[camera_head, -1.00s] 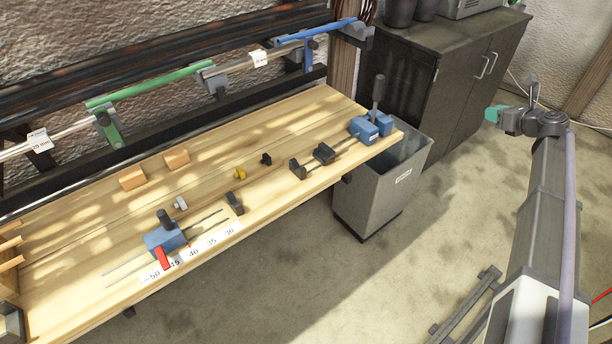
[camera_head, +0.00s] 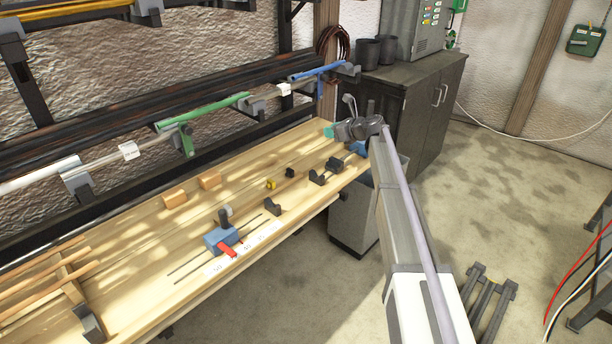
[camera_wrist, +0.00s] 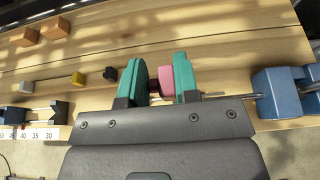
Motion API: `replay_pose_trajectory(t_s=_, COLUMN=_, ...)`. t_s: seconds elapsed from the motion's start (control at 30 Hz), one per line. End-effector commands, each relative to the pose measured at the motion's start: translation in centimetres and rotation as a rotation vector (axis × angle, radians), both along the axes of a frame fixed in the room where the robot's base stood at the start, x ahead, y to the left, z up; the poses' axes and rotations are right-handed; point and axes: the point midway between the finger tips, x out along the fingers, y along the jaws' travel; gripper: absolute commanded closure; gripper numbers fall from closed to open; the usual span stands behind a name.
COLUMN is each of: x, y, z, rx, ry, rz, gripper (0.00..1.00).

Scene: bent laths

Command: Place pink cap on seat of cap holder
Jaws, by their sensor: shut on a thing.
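The pink cap (camera_wrist: 168,80) is between the two teal fingers of my gripper (camera_wrist: 160,70) in the wrist view, with a small dark part beside it on the left. My gripper is shut on it. In the head view my gripper (camera_head: 331,131) is above the bench's right end, and the cap cannot be made out there. A blue block (camera_wrist: 280,92) with a thin metal rod lies right of my gripper. I cannot tell which fixture is the cap holder, and the fingers hide part of the bench below.
The wooden bench (camera_head: 150,245) carries a yellow cap (camera_head: 270,184), a black cap (camera_head: 290,172), dark notched blocks (camera_head: 273,207) and a blue clamp with a red lever (camera_head: 220,239). Two orange blocks (camera_head: 209,180) lie near its back. A grey bin (camera_head: 352,222) stands under the right end.

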Motion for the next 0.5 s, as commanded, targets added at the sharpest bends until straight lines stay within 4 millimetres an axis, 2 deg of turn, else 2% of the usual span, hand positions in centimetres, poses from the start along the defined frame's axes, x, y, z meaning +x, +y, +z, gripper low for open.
replay_pose_trajectory(t_s=0.1, x=0.1, y=-0.1, z=-0.2, rx=0.003, ry=0.001, rz=-0.007, gripper=0.97)
replay_pose_trajectory(t_s=0.17, x=0.1, y=-0.1, z=-1.1, rx=0.003, ry=0.001, rz=-0.006, gripper=0.97)
replay_pose_trajectory(t_s=0.3, x=0.1, y=-0.1, z=-4.7, rx=0.003, ry=0.001, rz=-0.006, gripper=0.97)
replay_pose_trajectory(t_s=0.4, x=0.1, y=0.0, z=-6.7, rx=0.003, ry=0.001, rz=-0.006, gripper=0.97)
replay_pose_trajectory(t_s=0.5, x=0.1, y=0.0, z=-6.6, rx=0.003, ry=0.001, rz=-0.006, gripper=0.97)
